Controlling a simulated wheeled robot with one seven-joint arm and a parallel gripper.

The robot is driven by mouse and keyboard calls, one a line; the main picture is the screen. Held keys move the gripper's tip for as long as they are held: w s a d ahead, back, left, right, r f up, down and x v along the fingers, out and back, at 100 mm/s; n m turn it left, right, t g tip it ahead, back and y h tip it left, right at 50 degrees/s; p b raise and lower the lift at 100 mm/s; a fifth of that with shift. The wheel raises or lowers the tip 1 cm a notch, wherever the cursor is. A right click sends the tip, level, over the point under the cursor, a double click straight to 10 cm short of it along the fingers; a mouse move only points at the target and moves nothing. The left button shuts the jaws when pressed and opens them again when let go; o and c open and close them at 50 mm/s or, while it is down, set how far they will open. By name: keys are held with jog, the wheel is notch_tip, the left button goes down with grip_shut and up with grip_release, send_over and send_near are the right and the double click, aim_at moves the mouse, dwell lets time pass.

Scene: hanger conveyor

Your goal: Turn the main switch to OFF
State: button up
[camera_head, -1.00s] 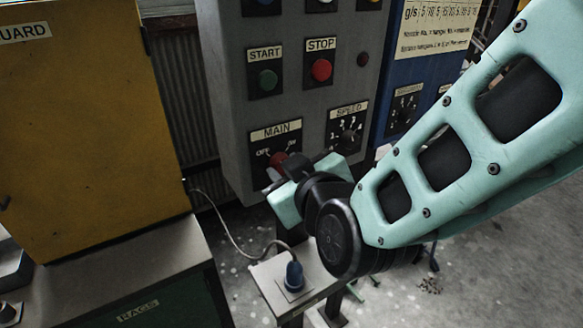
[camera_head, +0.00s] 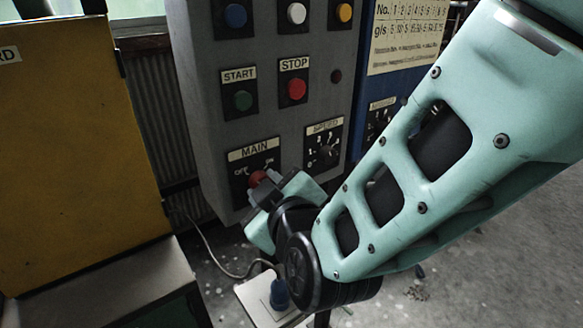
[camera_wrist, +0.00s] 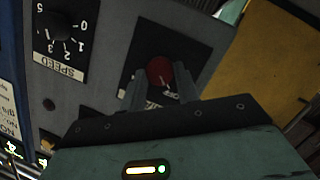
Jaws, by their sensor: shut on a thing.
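The main switch (camera_head: 257,179) is a red knob on a black plate under the label MAIN, low on the grey control panel (camera_head: 216,150). OFF shows at its upper left and ON at its upper right, partly legible. My gripper (camera_head: 262,187) is at the knob from the lower right, its fingers shut on it. In the wrist view the red knob (camera_wrist: 160,71) sits between the two finger ends of my gripper (camera_wrist: 159,88). The fingers hide part of the knob and its label, so its exact pointer angle is hard to tell.
Above are the green START button (camera_head: 243,100) and red STOP button (camera_head: 297,89). The black SPEED dial (camera_head: 325,153) is close to the right of the switch. A yellow cabinet (camera_head: 70,150) stands left. A small stand with a blue plug (camera_head: 279,293) is below.

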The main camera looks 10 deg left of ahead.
jog(key=o, duration=1)
jog(key=shift+b+v, duration=4.05)
jog(key=shift+v, duration=4.65)
jog(key=shift+f, duration=0.1)
